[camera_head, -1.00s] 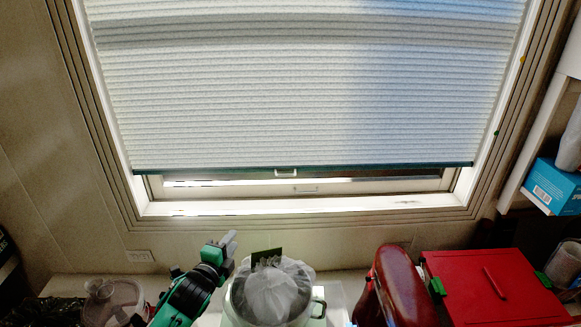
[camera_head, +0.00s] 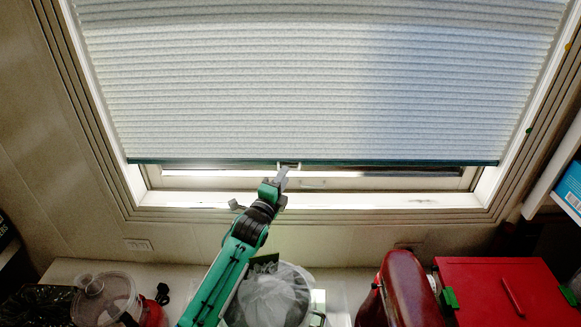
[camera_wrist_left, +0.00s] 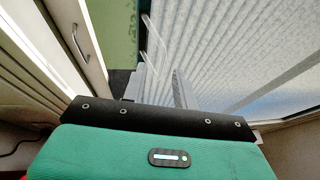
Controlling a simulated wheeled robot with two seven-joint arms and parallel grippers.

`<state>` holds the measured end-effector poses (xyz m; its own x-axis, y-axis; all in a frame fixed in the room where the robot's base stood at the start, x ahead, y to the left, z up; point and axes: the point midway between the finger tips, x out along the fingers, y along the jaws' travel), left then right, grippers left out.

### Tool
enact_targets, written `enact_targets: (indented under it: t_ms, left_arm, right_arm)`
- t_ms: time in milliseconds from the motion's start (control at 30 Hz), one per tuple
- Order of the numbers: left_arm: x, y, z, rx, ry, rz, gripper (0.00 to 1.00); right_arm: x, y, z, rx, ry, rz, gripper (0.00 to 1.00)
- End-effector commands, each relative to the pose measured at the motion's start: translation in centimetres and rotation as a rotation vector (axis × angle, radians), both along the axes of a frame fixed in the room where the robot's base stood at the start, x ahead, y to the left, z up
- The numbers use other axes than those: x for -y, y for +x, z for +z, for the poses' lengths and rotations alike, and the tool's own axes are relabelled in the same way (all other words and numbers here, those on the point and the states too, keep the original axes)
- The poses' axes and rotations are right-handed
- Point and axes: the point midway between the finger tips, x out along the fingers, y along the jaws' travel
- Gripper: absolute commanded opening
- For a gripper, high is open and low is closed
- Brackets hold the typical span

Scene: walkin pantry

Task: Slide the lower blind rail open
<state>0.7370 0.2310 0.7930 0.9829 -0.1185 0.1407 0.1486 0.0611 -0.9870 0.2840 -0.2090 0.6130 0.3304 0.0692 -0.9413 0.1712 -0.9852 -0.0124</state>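The pleated blind (camera_head: 310,90) covers most of the window and ends low in a dark green rail (camera_head: 400,162). A small white pull handle (camera_head: 290,166) sits near the middle of the rail. My left gripper (camera_head: 283,178) is right at the handle, overlapping its left part in the head view. My right gripper is out of view.
A narrow window gap and white sill (camera_head: 390,198) lie below the rail. A second handle (camera_wrist_left: 80,43) is on the window frame. A bag-topped appliance (camera_head: 270,297), a red mixer (camera_head: 405,290), a red box (camera_head: 505,290) and a glass container (camera_head: 103,295) crowd the counter.

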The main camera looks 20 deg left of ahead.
Motion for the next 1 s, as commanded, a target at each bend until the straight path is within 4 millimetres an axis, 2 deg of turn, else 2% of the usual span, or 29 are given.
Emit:
enact_targets:
  t_ms: [100, 333, 500, 767, 800, 933, 1000]
  left_arm:
    - [0.2, 2.1, 0.3, 0.001, -0.001, 0.0, 0.29]
    - [0.6, 4.9, 0.7, 0.0, -0.001, 0.0, 0.29]
    - [0.7, 5.7, 0.8, 0.0, 0.001, 0.0, 0.29]
    - [0.7, 5.8, 0.9, 0.0, 0.0, 0.0, 0.29]
    - [0.7, 5.8, 0.9, 0.0, 0.0, 0.0, 0.27]
    - [0.7, 5.8, 0.8, 0.0, 0.0, 0.0, 0.01]
    - [0.7, 5.8, 0.8, 0.0, 0.0, 0.0, 0.0]
  right_arm:
    - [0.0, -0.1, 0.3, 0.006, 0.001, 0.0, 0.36]
    - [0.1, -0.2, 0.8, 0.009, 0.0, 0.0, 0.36]
    - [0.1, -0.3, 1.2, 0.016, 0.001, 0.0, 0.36]
    - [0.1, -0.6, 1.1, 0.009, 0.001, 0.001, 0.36]
    - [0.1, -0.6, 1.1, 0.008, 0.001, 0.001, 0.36]
    - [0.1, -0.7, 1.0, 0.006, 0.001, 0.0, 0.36]
    - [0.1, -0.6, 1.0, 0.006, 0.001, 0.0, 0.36]
